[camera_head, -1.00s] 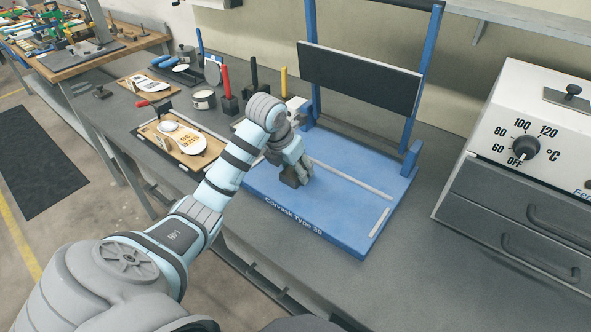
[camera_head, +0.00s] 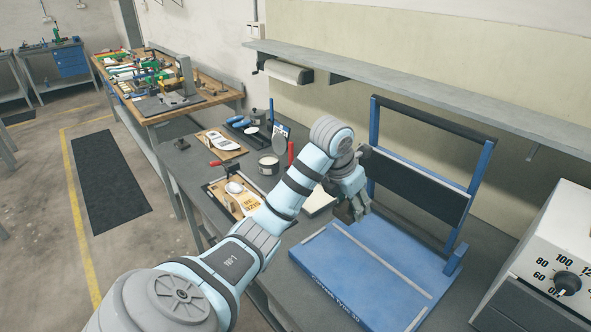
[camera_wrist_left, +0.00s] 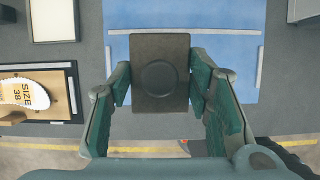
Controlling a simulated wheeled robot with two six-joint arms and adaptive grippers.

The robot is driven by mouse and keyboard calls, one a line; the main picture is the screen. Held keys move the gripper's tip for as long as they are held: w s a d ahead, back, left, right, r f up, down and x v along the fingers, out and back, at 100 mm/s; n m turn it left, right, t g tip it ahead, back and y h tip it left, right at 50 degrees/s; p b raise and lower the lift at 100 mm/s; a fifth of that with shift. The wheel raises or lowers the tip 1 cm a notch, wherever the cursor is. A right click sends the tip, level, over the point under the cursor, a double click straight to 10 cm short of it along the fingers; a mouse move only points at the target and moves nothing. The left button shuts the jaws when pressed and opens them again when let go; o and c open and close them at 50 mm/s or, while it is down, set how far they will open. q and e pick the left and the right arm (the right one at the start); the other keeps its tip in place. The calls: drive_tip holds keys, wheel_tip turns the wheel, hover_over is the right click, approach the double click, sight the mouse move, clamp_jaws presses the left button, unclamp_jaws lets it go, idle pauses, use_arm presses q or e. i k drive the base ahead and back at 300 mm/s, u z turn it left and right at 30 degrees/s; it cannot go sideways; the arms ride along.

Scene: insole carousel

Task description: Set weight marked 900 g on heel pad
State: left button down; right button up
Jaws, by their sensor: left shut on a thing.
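My left gripper (camera_head: 350,208) is shut on a dark block-shaped weight (camera_wrist_left: 161,74). In the left wrist view its flat face with a round recess sits between the two green fingers; no 900 g marking is legible. It hangs by the left part of the blue stand base (camera_head: 350,262). A white insole (camera_wrist_left: 24,93) printed "SIZE 38" lies on a wooden board at the left of the wrist view. In the head view the insole (camera_head: 249,206) has a pale round piece (camera_head: 234,187) at its far end; I cannot tell if that is the heel pad. My right gripper is out of view.
A tin (camera_head: 268,164), a red upright marker (camera_head: 290,152) and a second insole board (camera_head: 222,144) stand farther back. A white framed panel (camera_wrist_left: 53,20) lies between insole and stand. The blue frame (camera_head: 374,150) rises behind; a heater box (camera_head: 545,270) is at right.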

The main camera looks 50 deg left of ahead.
sight(234, 187)
drive_tip(key=k, duration=0.5)
drive_tip(key=u, duration=2.85)
drive_tip(key=i, duration=4.8)
drive_tip(key=z, duration=5.65)
